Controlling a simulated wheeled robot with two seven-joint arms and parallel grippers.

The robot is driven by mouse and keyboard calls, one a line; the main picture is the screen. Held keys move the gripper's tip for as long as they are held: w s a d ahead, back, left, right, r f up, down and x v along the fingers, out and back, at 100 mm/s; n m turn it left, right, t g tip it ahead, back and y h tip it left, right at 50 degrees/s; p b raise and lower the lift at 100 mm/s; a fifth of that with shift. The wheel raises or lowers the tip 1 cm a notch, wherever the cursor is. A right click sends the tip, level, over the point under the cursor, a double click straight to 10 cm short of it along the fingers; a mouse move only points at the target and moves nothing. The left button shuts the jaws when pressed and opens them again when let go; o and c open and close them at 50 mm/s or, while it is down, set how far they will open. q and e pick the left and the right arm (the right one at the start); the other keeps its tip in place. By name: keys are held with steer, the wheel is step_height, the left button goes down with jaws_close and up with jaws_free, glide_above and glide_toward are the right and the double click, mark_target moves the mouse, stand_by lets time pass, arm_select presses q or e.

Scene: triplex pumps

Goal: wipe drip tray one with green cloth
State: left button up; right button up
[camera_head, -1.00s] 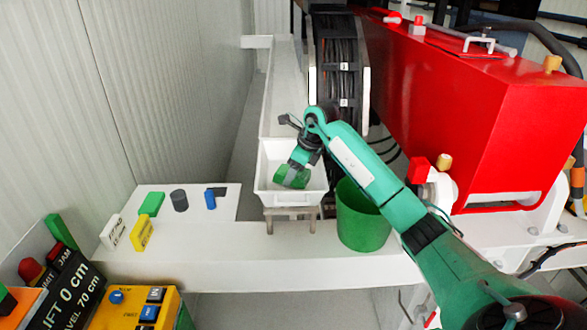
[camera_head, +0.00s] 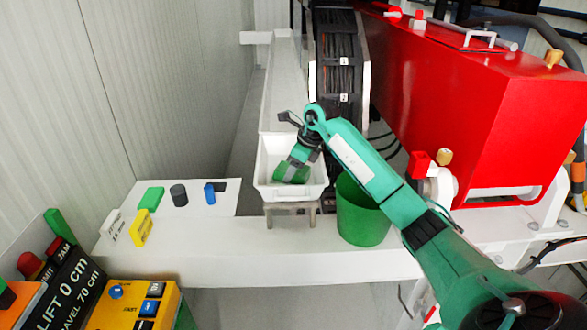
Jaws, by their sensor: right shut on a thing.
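The drip tray (camera_head: 290,195) is a white open box on a small stand on the white bench. My right arm, green, reaches in from the lower right. My right gripper (camera_head: 296,162) points down into the tray and is shut on the green cloth (camera_head: 291,174). The cloth is inside the tray, low near its floor; whether it touches the floor I cannot tell. The fingertips are partly hidden by the wrist and the cloth. My left gripper is not in view.
A green bucket (camera_head: 362,212) stands just right of the tray. A red pump housing (camera_head: 460,95) fills the right. Small blocks, including a yellow one (camera_head: 142,228) and a dark cylinder (camera_head: 179,194), sit on a white plate at left. A control panel (camera_head: 140,305) is at lower left.

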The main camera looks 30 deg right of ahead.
mark_target(305, 168)
steer(key=shift+f+b, duration=0.4)
steer(key=shift+f, duration=0.25)
steer(key=shift+s+d, duration=0.1)
steer(key=shift+s+d+b, duration=0.2)
steer(key=shift+s+d, duration=0.2)
steer(key=shift+d, duration=0.3)
steer(key=shift+s+d+b, duration=0.2)
steer(key=shift+s+d, duration=0.2)
steer(key=shift+d, duration=0.25)
steer(key=shift+s+d+f, duration=0.1)
steer(key=shift+d, duration=0.05)
steer(key=shift+w+a, duration=0.25)
steer(key=shift+a, duration=0.25)
steer(key=shift+w+a+f, duration=0.1)
steer(key=shift+w+a, duration=0.2)
steer(key=shift+a, duration=0.3)
steer(key=shift+w+a+f, duration=0.1)
steer(key=shift+w+a, duration=0.15)
steer(key=shift+a, duration=0.3)
steer(key=shift+r, duration=0.1)
